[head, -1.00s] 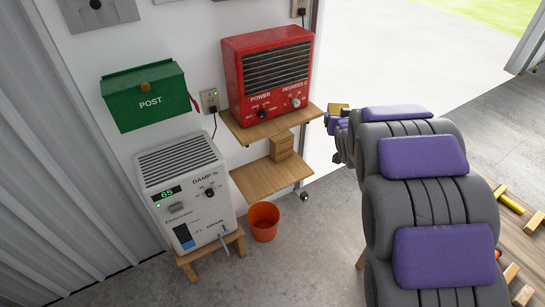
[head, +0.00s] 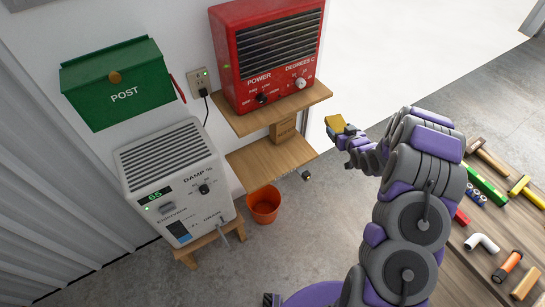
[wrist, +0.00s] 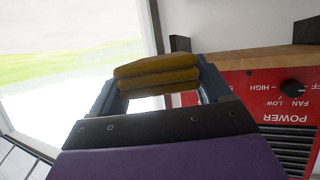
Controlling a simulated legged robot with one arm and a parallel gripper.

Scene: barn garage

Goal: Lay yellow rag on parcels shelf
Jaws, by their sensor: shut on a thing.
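My gripper (head: 344,134) is shut on the folded yellow rag (head: 335,124), which also shows between the fingers in the wrist view (wrist: 155,75). The rag is held in the air to the right of a two-tier wooden wall shelf. The lower board (head: 252,165) bears a small brown parcel box (head: 283,129) at its back right and has bare wood at its front and left. The upper board (head: 312,92) bears a red heater (head: 268,50). No label naming the parcels shelf is readable.
A green post box (head: 122,85) hangs on the wall at left. A white dehumidifier (head: 175,180) stands on a wooden stool (head: 187,259). An orange bucket (head: 263,205) is on the floor below the shelf. A bench (head: 465,262) with several tools is at right.

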